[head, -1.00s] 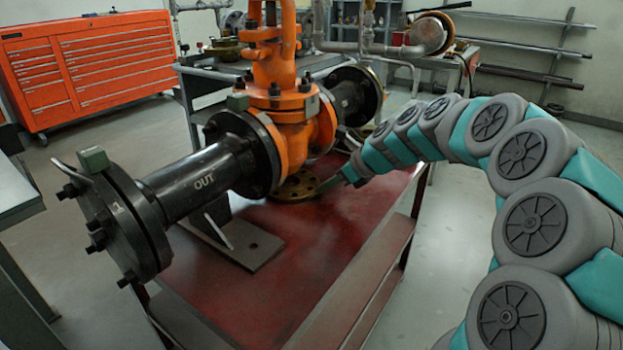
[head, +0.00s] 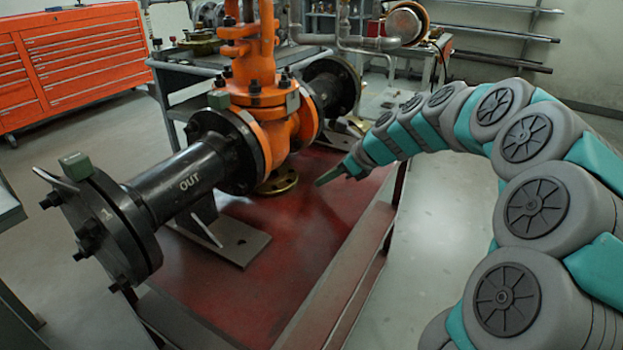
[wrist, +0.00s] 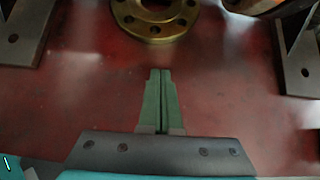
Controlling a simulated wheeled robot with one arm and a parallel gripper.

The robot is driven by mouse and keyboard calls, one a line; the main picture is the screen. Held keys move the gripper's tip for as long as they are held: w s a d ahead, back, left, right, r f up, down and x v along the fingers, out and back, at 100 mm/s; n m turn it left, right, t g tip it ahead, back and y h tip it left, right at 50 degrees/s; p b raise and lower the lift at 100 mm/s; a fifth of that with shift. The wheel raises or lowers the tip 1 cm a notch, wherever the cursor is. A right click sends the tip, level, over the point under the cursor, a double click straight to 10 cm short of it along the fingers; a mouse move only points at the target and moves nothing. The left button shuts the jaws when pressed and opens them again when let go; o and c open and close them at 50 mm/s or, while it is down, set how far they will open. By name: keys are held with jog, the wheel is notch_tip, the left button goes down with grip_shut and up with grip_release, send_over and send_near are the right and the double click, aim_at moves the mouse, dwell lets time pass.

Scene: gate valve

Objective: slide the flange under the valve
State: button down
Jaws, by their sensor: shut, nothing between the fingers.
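The flange (head: 277,183) is a brass-coloured ring with bolt holes. It lies flat on the red tabletop below the orange valve (head: 262,75), its far part hidden by the valve body in the head view. In the wrist view the flange (wrist: 155,28) is at the top centre, cut off by the picture edge. My gripper (head: 318,183) is low over the tabletop, to the right of the flange and apart from it. In the wrist view my gripper's green fingers (wrist: 161,72) are together, empty, and point at the flange across a gap of bare red surface.
Black pipes run from both sides of the valve; the near one (head: 185,183) is marked OUT. A grey support plate (head: 237,240) stands left of the flange, and another (wrist: 300,70) shows at right in the wrist view. The front of the red tabletop (head: 265,290) is clear.

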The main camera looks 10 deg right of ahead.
jog(key=v, duration=0.7)
jog(key=shift+d+r, duration=0.2)
jog(key=c, duration=1.6)
grip_release()
jog(key=shift+s, duration=0.1)
